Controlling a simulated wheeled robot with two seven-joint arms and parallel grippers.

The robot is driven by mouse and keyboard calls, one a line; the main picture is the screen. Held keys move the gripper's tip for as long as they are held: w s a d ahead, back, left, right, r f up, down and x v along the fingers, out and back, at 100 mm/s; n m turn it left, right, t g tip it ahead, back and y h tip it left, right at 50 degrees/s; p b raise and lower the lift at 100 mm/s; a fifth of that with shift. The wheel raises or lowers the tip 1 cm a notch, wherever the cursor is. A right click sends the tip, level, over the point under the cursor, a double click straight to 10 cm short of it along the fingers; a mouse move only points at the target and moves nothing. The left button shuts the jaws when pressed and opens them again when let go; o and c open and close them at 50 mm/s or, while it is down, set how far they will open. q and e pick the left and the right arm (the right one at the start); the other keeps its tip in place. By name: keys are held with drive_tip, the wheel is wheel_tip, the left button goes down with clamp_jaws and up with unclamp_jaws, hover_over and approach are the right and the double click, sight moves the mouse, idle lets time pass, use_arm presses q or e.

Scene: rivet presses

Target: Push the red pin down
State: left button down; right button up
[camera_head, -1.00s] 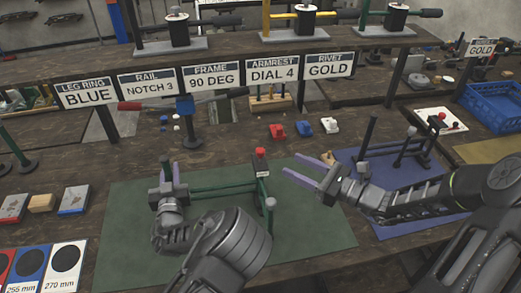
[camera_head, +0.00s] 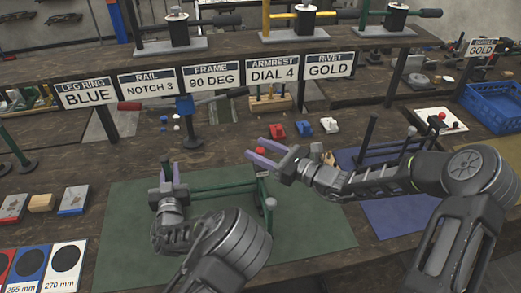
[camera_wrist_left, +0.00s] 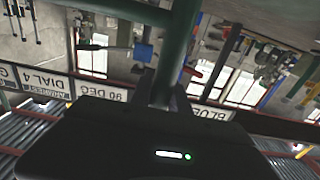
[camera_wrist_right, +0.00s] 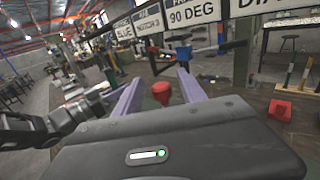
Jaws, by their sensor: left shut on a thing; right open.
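The red pin (camera_head: 260,151) shows at the top of the green frame (camera_head: 222,187) on the green mat. It also shows in the right wrist view (camera_wrist_right: 161,92), between the two purple fingers. My right gripper (camera_head: 264,144) is open around the pin's place in the picture; I cannot tell whether it touches it. The pin's lower part and label are hidden behind the right fingers. My left gripper (camera_head: 171,174) is shut on the left end of the green frame. A green bar (camera_wrist_left: 178,45) rises from its fingers in the left wrist view.
A second dark frame (camera_head: 368,138) stands on the blue mat at right. A sign shelf crosses the back. The front of the green mat (camera_head: 310,240) is clear.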

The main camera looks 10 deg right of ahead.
clamp_jaws()
idle(0.6)
